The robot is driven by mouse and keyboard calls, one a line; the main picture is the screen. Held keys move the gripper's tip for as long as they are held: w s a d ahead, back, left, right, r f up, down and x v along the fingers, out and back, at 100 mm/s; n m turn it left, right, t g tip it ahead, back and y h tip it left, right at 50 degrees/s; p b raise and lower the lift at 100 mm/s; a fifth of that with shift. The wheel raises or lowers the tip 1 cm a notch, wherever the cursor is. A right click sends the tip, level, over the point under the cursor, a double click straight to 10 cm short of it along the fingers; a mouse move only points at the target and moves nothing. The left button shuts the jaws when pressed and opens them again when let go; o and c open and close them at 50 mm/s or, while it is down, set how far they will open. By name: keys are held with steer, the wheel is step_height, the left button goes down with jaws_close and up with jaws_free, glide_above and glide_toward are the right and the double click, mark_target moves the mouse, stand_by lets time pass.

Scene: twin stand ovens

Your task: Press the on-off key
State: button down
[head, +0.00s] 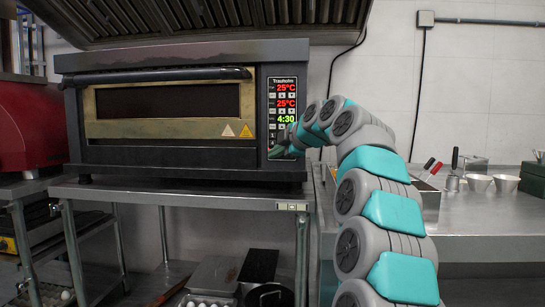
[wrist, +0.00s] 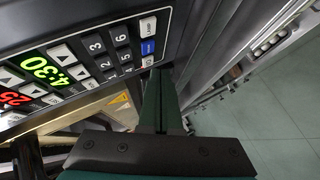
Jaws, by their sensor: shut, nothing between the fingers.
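The oven's control panel (head: 284,115) is a dark upright strip at the oven's right end, with two red 25°C readings and a green 4:30. In the wrist view the panel (wrist: 85,50) shows number keys, a blue key (wrist: 147,47) and a white key (wrist: 148,27) near its lower end. The key labels are too small to read surely, so I cannot tell which is the on-off key. My gripper (head: 279,152) is shut and empty at the panel's lower end. In the wrist view its fingertips (wrist: 158,73) are close to the blue key; contact cannot be told.
The oven (head: 180,155) stands on a steel stand (head: 180,194). A steel counter (head: 480,222) with cups (head: 478,183) and red-handled tools (head: 430,165) is to the right. A red machine (head: 30,125) stands at the left. A vent hood (head: 200,20) hangs above.

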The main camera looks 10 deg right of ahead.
steer(key=shift+s, duration=0.2)
steer(key=s+b, duration=0.1)
steer(key=s+a+b, duration=0.1)
steer(key=s, duration=0.1)
steer(key=s+b, duration=0.1)
steer(key=shift+s+a+b, duration=0.3)
steer(key=shift+s+b, duration=0.05)
steer(key=shift+b, duration=0.05)
stand_by(0.7)
